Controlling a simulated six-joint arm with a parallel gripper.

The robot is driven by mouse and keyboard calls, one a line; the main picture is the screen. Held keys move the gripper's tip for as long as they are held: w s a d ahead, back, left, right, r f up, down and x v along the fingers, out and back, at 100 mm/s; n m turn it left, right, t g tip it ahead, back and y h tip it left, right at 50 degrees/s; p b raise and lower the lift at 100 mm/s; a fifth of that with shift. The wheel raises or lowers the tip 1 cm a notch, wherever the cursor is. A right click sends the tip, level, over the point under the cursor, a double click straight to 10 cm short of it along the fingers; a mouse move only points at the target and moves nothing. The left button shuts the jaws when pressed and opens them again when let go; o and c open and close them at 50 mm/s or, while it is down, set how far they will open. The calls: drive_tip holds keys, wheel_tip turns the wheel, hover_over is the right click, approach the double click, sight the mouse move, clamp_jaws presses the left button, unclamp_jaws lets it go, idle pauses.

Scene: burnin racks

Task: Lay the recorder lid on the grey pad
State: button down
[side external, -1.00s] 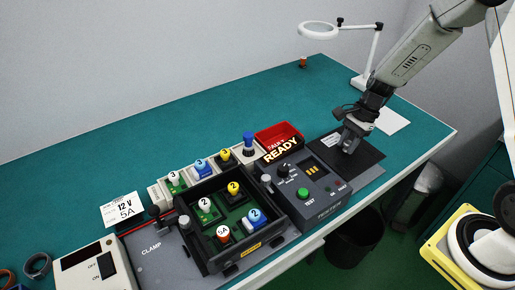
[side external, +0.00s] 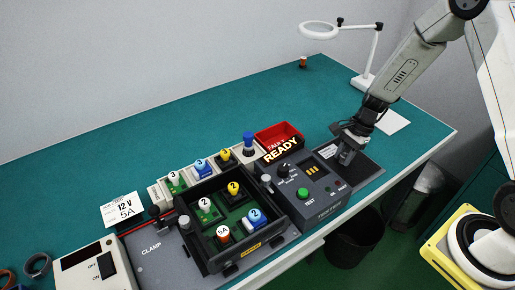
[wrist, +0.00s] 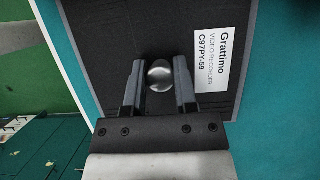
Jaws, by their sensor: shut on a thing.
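The recorder lid (wrist: 110,40) is a dark flat panel with a white "Grattimo VIDEO RECORDER" label (wrist: 212,62) and a round metal knob (wrist: 159,76). It fills much of the wrist view. My gripper (wrist: 157,70) has its two fingers on either side of the knob and is shut on it. In the side view my gripper (side external: 345,158) is low over a dark flat square right of the tester. There I cannot clearly tell the lid from the grey pad, or whether the lid touches it.
A black tray (side external: 240,248) of colored parts is further left. A white sheet (side external: 392,122) and magnifier lamp (side external: 362,82) are behind. The table's front edge is close.

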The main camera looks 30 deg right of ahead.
drive_tip(key=shift+f, duration=0.2)
idle(0.5)
drive_tip(key=shift+c, duration=1.6)
unclamp_jaws()
drive_tip(key=shift+r, duration=0.15)
drive_tip(key=shift+r, duration=3.35)
